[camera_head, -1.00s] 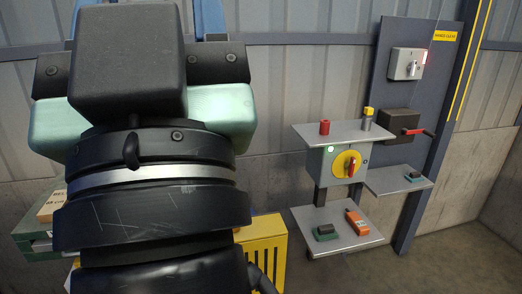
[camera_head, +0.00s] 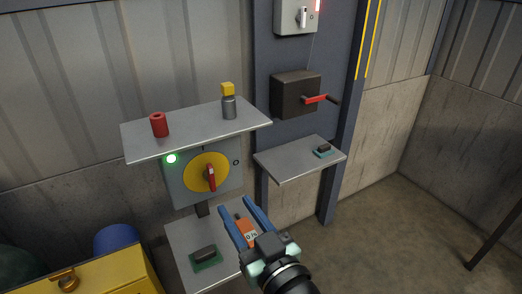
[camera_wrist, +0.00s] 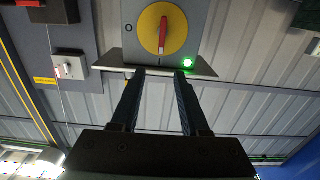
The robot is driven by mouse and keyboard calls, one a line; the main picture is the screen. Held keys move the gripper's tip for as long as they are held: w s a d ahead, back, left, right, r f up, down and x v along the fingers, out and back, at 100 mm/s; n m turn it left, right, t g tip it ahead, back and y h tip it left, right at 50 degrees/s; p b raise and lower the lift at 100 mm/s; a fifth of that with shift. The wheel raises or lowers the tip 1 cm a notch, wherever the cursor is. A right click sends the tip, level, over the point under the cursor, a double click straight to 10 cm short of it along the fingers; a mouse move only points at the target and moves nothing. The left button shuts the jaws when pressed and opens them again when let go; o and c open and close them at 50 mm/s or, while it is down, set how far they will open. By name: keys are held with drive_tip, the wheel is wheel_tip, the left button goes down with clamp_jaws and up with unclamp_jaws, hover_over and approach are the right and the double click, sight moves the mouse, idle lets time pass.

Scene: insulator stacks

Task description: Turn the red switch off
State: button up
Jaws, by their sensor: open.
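The red switch (camera_head: 211,178) is a red handle on a yellow disc (camera_head: 194,172), on the front of a grey box below a shelf. Its handle stands upright, in line with the "I" mark; the "O" mark is to the right. A green light (camera_head: 171,158) glows on the box. In the wrist view the picture is upside down, and the red handle (camera_wrist: 163,35) shows beyond the fingertips. My gripper (camera_head: 236,203) is open and empty, pointing at the box from below and in front. Its fingers (camera_wrist: 160,74) appear apart from the handle.
The upper shelf (camera_head: 180,135) holds a red cylinder (camera_head: 159,125) and a yellow-capped grey bottle (camera_head: 229,104). A dark box with a red lever (camera_head: 295,94) is at right.

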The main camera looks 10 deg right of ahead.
sight(211, 171)
drive_tip(key=p+x, duration=0.4)
drive_tip(key=x, duration=0.8)
drive_tip(key=shift+w+a+f, duration=0.15)
drive_tip(key=shift+w, duration=0.05)
clamp_jaws()
